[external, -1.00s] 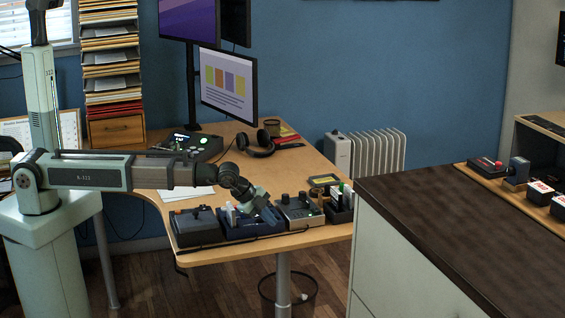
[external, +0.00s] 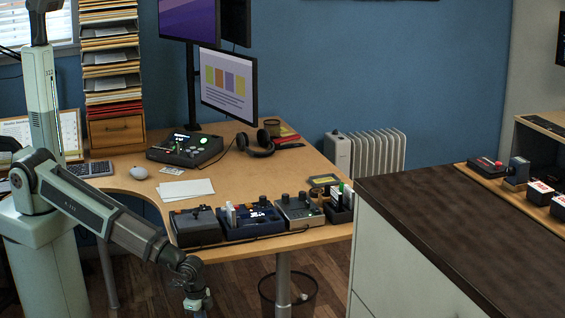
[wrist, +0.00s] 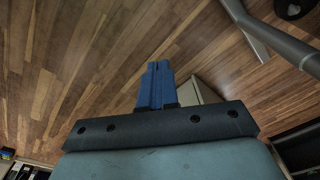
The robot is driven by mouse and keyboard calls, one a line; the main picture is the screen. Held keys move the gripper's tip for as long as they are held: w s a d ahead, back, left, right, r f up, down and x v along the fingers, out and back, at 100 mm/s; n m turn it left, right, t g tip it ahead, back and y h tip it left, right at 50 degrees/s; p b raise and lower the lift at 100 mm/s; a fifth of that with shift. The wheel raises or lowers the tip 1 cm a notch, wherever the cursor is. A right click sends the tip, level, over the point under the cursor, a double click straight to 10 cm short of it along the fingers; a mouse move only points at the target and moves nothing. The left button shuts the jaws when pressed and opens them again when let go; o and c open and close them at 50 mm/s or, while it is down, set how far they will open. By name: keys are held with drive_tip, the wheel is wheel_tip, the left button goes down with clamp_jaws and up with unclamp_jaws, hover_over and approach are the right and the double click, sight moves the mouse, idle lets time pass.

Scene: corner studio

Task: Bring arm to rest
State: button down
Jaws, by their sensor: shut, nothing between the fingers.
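My gripper shows in the wrist view with its blue fingers (wrist: 157,86) together and nothing between them. Wooden floor lies beyond the fingertips. In the external view my arm slopes down to the right from its pale pedestal, and my gripper (external: 197,304) hangs low in front of the desk (external: 250,245), at the bottom edge of the picture. The fingers are too small to make out there. The gripper is apart from the devices on the desk.
Along the desk's front edge stand a joystick box (external: 196,226), a blue device (external: 250,220) and a grey knobbed device (external: 299,210). A waste basket (external: 288,292) stands under the desk. A dark-topped cabinet (external: 455,225) is at right. Open floor (wrist: 90,50) shows in the wrist view.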

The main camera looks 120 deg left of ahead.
drive_tip(key=s+d+f+g, duration=0.2)
drive_tip(key=s+d+f, duration=0.1)
drive_tip(key=s, duration=0.9)
drive_tip(key=s+d+f+m+g, duration=0.1)
drive_tip(key=s+d+f+g, duration=0.2)
drive_tip(key=s, duration=1)
drive_tip(key=s+d+f+g, duration=0.2)
drive_tip(key=s+f, duration=0.4)
drive_tip(key=s, duration=0.7)
drive_tip(key=shift+s+d+f+g, duration=0.15)
drive_tip(key=shift+d+f+g, duration=0.2)
drive_tip(key=shift+d, duration=0.2)
drive_tip(key=c, duration=1.8)
unclamp_jaws()
